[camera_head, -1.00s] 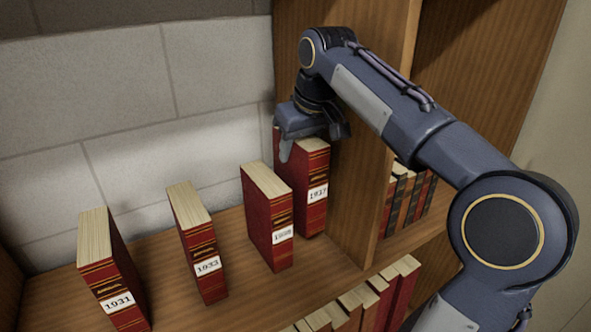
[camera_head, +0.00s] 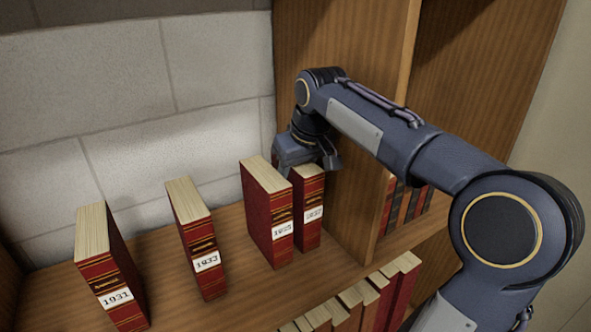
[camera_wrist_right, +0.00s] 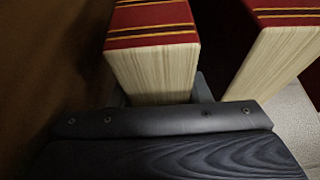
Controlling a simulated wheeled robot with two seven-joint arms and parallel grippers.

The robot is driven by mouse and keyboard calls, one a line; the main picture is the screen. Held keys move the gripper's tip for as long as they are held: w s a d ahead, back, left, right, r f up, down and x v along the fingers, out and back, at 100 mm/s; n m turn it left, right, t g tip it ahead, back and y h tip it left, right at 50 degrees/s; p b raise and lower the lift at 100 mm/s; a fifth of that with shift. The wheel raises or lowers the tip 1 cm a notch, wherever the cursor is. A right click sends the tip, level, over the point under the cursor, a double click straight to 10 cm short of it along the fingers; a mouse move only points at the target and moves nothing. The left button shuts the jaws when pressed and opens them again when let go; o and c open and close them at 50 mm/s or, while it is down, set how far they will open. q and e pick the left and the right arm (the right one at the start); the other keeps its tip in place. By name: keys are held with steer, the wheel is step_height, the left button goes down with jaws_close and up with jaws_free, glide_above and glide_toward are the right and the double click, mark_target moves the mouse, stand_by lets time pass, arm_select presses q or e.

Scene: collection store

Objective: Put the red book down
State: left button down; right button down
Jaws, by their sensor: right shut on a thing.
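My right gripper (camera_head: 305,166) is shut on the top of a red book (camera_head: 309,187) with gold bands and a white label that seems to read 1937. The book is upright, spine outward, close to the shelf's right wooden side. Its lower end is at or near the shelf board; I cannot tell whether it touches. In the right wrist view the held book (camera_wrist_right: 150,70) shows its pale page edges between the fingers, with a neighbouring red book (camera_wrist_right: 275,55) to the right, a narrow gap apart. My left gripper is not in view.
Left of the held book stands another red book (camera_head: 268,215), its label hard to read. Books labelled 1933 (camera_head: 203,240) and 1931 (camera_head: 108,270) stand farther left with gaps between. The wooden upright (camera_head: 355,215) is close on the right. Several books (camera_head: 370,300) fill the shelf below.

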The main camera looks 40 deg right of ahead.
steer(key=c, duration=1)
jaws_free()
steer(key=shift+f, duration=0.1)
steer(key=shift+c, duration=0.2)
steer(key=shift+r, duration=0.3)
steer(key=p+v, duration=0.1)
steer(key=v, duration=1)
steer(key=shift+s+a+r+p, duration=0.1)
steer(key=shift+s+r+p, duration=0.2)
steer(key=shift+p, duration=0.1)
